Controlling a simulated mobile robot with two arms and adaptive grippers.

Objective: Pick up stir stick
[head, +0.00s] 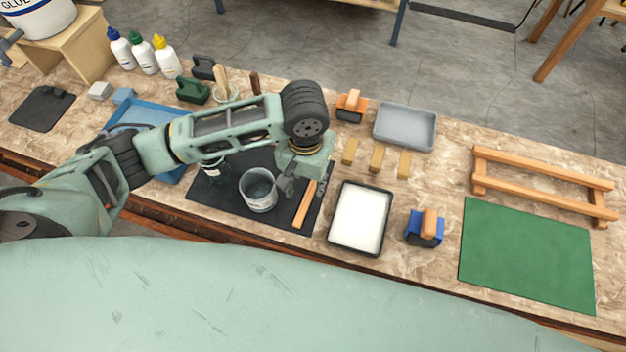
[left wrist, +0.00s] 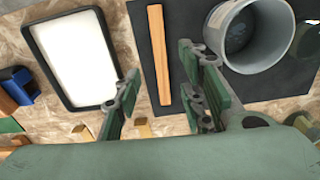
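The stir stick (head: 304,205) is a flat light-wood strip lying on the dark mat (head: 225,213), between the grey cup and the white-filled tray. It also shows in the left wrist view (left wrist: 159,55), upright in the picture. My left gripper (head: 303,187) is above the far end of the stick. In the left wrist view its fingers (left wrist: 160,95) are apart, one on each side of the stick's line, with nothing between the pads. The exact height above the stick is hard to tell. My right gripper is in neither view.
The grey cup (head: 258,190) stands close left of the stick, and a glass jar (head: 216,168) is beyond it. The black-rimmed tray (head: 360,217) is close on the right. Several small wood blocks (head: 376,159) lie behind. A green mat (head: 528,254) and a wooden frame (head: 540,182) are farther right.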

